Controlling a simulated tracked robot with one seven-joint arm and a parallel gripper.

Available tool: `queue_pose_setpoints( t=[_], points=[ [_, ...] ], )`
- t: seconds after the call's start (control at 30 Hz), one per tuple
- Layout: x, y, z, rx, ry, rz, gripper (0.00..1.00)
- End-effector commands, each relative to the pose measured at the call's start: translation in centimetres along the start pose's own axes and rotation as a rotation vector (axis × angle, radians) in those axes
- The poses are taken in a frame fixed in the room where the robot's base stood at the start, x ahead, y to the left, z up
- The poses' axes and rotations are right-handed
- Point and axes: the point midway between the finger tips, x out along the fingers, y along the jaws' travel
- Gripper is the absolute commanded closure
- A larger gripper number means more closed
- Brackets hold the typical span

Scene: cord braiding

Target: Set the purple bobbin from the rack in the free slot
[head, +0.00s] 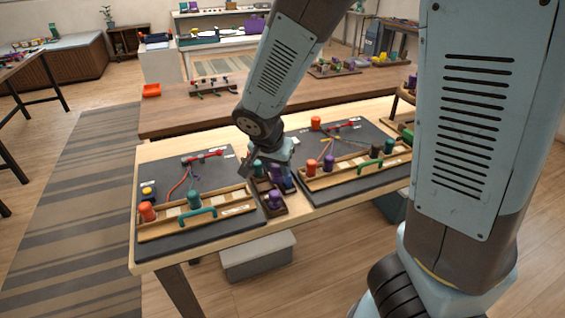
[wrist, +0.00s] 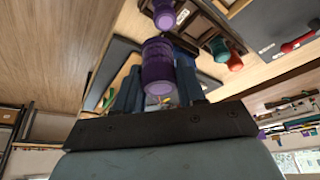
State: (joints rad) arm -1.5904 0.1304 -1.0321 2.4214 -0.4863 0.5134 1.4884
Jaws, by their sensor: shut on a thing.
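My gripper (head: 276,162) is above the small dark rack between the two boards. It is shut on a purple bobbin (wrist: 158,66), which stands between the fingers in the wrist view and partly shows in the head view (head: 277,173). A second purple bobbin (head: 275,198) sits in the rack (head: 272,211). A teal bobbin (head: 258,168) is beside the gripper. The left board's wooden rail (head: 160,229) holds an orange bobbin (head: 147,211) and a teal bobbin (head: 194,200), with pale gaps. The right rail (head: 330,182) holds orange, purple, dark and teal bobbins, with a pale gap in its middle.
A teal handle (head: 197,219) stands at the front of the left rail. Cords with a red piece (head: 203,156) lie on the left board. A grey box (head: 257,256) is on the floor below the table. A brown table (head: 165,122) stands behind.

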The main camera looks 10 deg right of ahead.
Motion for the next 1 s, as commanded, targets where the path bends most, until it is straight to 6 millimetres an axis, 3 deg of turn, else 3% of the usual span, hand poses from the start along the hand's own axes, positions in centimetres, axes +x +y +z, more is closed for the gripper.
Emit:
queue_pose_setpoints(
  t=[0.5, 1.0],
  points=[
    [-1.7, 1.8, 1.3, -0.002, -0.001, -0.001, 0.91],
    [-3.0, 0.8, 2.4, -0.007, 0.001, -0.008, 0.92]
  ],
)
